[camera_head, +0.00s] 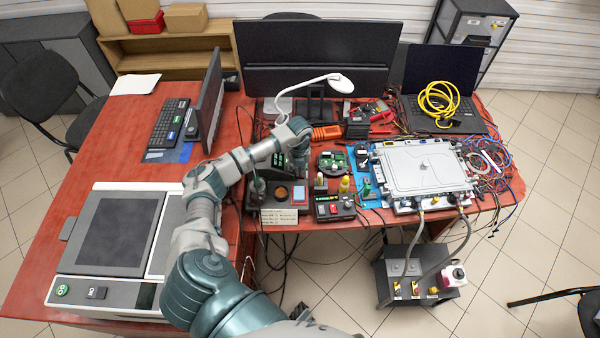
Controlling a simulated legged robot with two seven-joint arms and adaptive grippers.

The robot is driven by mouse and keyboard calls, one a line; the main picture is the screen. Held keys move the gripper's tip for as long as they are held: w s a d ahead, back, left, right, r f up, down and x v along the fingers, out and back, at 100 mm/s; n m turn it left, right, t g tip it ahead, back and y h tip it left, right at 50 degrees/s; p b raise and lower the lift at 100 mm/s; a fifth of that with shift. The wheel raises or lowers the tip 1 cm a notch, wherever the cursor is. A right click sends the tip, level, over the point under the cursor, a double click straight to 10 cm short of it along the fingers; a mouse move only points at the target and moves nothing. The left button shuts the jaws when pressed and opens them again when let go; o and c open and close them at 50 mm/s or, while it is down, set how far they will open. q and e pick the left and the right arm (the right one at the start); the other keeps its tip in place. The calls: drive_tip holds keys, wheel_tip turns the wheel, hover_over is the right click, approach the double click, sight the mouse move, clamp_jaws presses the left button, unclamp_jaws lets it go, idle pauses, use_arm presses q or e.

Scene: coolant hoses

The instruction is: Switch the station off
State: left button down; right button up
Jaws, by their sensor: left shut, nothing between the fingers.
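A dark station box (405,285) stands on the floor below the table's front edge. A small black control box (334,207) with red and pale buttons sits at the table's front edge. My left gripper (299,163) points down over the table, left of the green circuit board, shut and empty. It is far from the floor box. My right gripper is out of view.
A monitor (318,55), a desk lamp (315,83) and a laptop (437,95) with a coiled yellow cable stand behind. Loose wires (492,160) crowd the right. A large device (110,235) fills the left.

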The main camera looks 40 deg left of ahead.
use_arm(q)
drive_tip(key=shift+d+f, duration=0.25)
drive_tip(key=shift+d, duration=0.45)
drive_tip(key=shift+a+r+p, duration=0.25)
drive_tip(key=shift+r+p, duration=0.35)
drive_tip(key=shift+r, duration=0.25)
drive_tip(key=shift+a+r+p, duration=0.2)
drive_tip(key=shift+r+p, duration=0.4)
drive_tip(key=shift+r, duration=0.25)
drive_tip(key=shift+d+r+p, duration=0.15)
drive_tip(key=shift+r+p, duration=0.55)
drive_tip(key=shift+r, duration=0.3)
drive_tip(key=shift+d+r+p, duration=0.15)
drive_tip(key=shift+r+p, duration=0.55)
drive_tip(key=shift+r, duration=0.25)
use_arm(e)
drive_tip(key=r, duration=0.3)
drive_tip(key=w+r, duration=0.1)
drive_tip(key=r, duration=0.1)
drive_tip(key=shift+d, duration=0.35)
use_arm(q)
drive_tip(key=shift+a+f, duration=0.15)
drive_tip(key=shift+a, duration=0.1)
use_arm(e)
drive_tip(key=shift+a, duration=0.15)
use_arm(q)
drive_tip(key=shift+d, duration=0.1)
